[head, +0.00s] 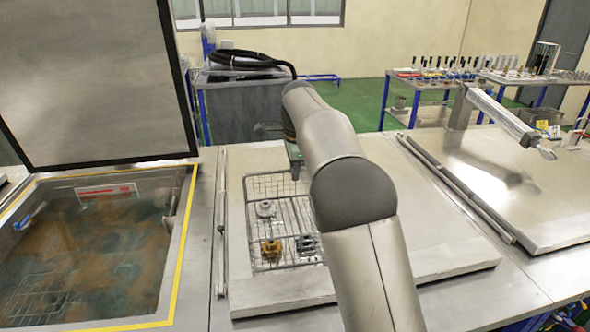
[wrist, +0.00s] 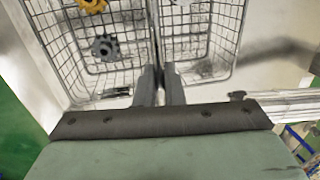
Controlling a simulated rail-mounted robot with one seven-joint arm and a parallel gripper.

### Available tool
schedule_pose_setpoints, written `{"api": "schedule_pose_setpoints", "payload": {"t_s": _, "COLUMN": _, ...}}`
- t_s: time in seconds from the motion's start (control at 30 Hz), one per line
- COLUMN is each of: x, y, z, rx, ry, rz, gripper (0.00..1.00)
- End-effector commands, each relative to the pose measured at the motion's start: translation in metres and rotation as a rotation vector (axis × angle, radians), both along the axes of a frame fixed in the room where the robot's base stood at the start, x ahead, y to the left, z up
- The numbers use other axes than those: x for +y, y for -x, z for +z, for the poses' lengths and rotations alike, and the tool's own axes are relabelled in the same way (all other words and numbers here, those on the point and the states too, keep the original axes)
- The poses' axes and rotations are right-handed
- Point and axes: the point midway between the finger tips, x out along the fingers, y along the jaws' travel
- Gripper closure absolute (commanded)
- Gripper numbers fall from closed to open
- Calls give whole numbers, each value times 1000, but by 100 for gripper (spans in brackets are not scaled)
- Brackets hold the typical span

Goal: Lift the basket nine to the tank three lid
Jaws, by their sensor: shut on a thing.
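A wire basket (head: 284,222) is over the closed flat metal lid (head: 265,292) in the middle of the head view. It holds a pale grey part, an orange-brown part (head: 271,249) and a dark grey gear-like part, which shows clearly in the wrist view (wrist: 105,47). My gripper (head: 296,172) is at the basket's far side, partly hidden by my arm. In the wrist view its two fingers (wrist: 160,84) are shut on the basket's middle wire bar. I cannot tell whether the basket touches the lid. No readable number shows on the basket or lid.
An open tank (head: 95,245) of murky liquid, with a wire basket sunk in it, lies at left under a raised lid (head: 95,75). Another closed lid (head: 500,185) with a pneumatic cylinder (head: 510,118) is at right. A black hose (head: 245,60) lies behind.

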Motion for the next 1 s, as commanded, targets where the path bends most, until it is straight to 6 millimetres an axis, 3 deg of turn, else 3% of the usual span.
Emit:
{"api": "schedule_pose_setpoints", "payload": {"t_s": 0.03, "x": 0, "y": 3, "z": -13, "rx": 28, "ry": 6, "rz": 0, "gripper": 100}}
{"api": "schedule_pose_setpoints", "payload": {"t_s": 0.13, "x": 0, "y": 3, "z": -12, "rx": 27, "ry": 6, "rz": 0, "gripper": 66}}
{"api": "schedule_pose_setpoints", "payload": {"t_s": 0.53, "x": -1, "y": 3, "z": -3, "rx": 20, "ry": 5, "rz": 0, "gripper": 66}}
{"api": "schedule_pose_setpoints", "payload": {"t_s": 0.67, "x": -2, "y": 5, "z": 18, "rx": 14, "ry": 4, "rz": 0, "gripper": 66}}
{"api": "schedule_pose_setpoints", "payload": {"t_s": 1.0, "x": -5, "y": 17, "z": 104, "rx": 15, "ry": 4, "rz": -1, "gripper": 66}}
